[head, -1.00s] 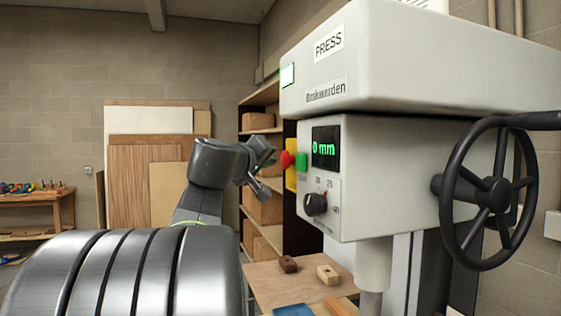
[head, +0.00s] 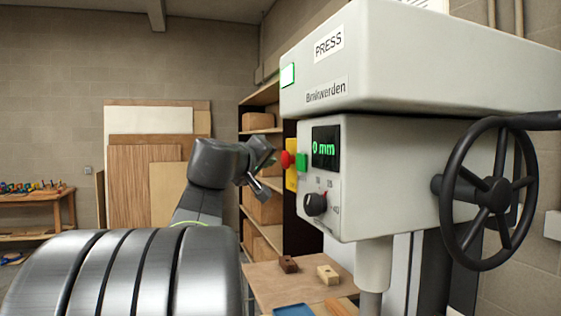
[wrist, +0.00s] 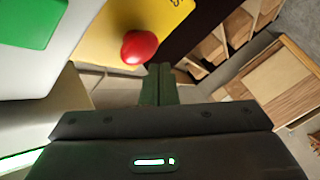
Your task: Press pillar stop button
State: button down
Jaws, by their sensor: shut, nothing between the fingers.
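My gripper (head: 272,160) is just left of the red button in the head view. In the wrist view the red button (wrist: 139,47) sits on the yellow plate (wrist: 105,35), just beyond and left of my fingertips (wrist: 161,72). The fingers are together and empty. I cannot tell for sure whether they touch the button, but a small gap seems to show.
The press (head: 410,60) has a display reading 0 mm, a dark knob (head: 315,204) and a handwheel (head: 490,190) at right. A wooden table (head: 265,285) with small blocks stands below. Shelves (head: 262,120) with boxes stand behind my gripper.

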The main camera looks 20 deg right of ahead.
jog(key=shift+d, duration=0.45)
jog(key=shift+d, duration=0.5)
dwell(0.9)
jog(key=shift+a+b, duration=0.1)
jog(key=shift+b, duration=0.2)
jog(key=shift+a+b, duration=0.35)
jog(key=shift+a, duration=0.45)
jog(key=a+b, duration=0.1)
jog(key=a, duration=0.4)
jog(key=shift+s+b, duration=0.1)
jog(key=shift+b, duration=0.2)
jog(key=shift+d, duration=0.1)
